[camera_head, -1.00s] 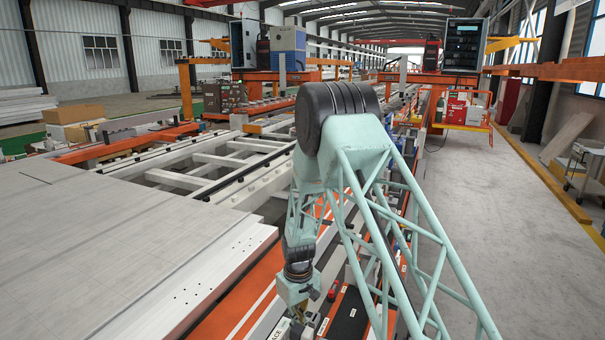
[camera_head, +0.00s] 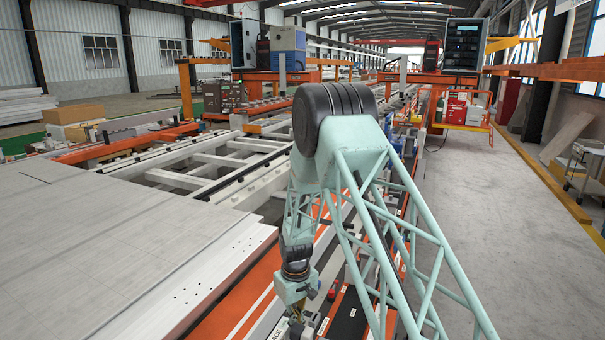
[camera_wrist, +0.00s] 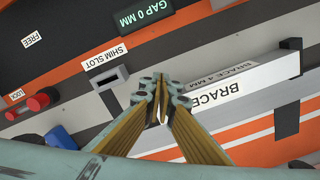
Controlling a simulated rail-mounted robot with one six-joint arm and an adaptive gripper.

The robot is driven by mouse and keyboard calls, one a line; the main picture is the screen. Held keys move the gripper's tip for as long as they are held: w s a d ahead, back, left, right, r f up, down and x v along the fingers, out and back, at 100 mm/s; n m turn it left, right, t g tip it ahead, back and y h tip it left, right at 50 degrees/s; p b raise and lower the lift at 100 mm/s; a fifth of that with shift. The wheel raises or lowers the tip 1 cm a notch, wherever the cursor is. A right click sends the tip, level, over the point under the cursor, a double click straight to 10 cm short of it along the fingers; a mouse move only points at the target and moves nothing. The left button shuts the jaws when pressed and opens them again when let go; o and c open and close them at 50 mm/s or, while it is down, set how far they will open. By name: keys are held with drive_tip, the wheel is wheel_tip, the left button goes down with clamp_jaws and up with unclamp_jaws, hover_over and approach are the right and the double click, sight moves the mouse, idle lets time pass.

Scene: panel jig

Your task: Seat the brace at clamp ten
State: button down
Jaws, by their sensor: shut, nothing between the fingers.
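The brace (camera_wrist: 262,76) is a long pale bar with a grey face marked "BRACE 4 MM". It lies along the jig in the wrist view, and a white "BRACE" label (camera_wrist: 215,96) shows beside it. My gripper (camera_wrist: 161,118) is shut and empty, its fingertips over the left part of the bar next to the label. I cannot tell whether they touch the bar. In the camera_head view my gripper (camera_head: 297,316) is low at the jig's edge, partly cut by the frame. No clamp number is readable.
A shim slot (camera_wrist: 109,78) and a display reading "GAP 0 MM" (camera_wrist: 142,18) sit beside the bar. A red knob (camera_wrist: 40,101) and a blue part (camera_wrist: 60,137) are at left.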

drive_tip(key=shift+w+a, duration=0.3)
drive_tip(key=shift+a, duration=0.3)
drive_tip(key=shift+w+a, duration=0.3)
drive_tip(key=shift+a, duration=0.25)
idle(1.3)
drive_tip(key=shift+s+d, duration=0.1)
drive_tip(key=shift+d, duration=0.05)
drive_tip(key=shift+s+d, duration=0.15)
drive_tip(key=shift+d, duration=0.15)
drive_tip(key=shift+s+d+b, duration=0.25)
drive_tip(key=shift+d+b, duration=0.15)
drive_tip(key=shift+d, duration=0.1)
drive_tip(key=shift+r, duration=0.15)
idle(0.4)
wheel_tip(320, 180, up, 8)
drive_tip(key=p, duration=0.2)
idle(1.1)
idle(0.5)
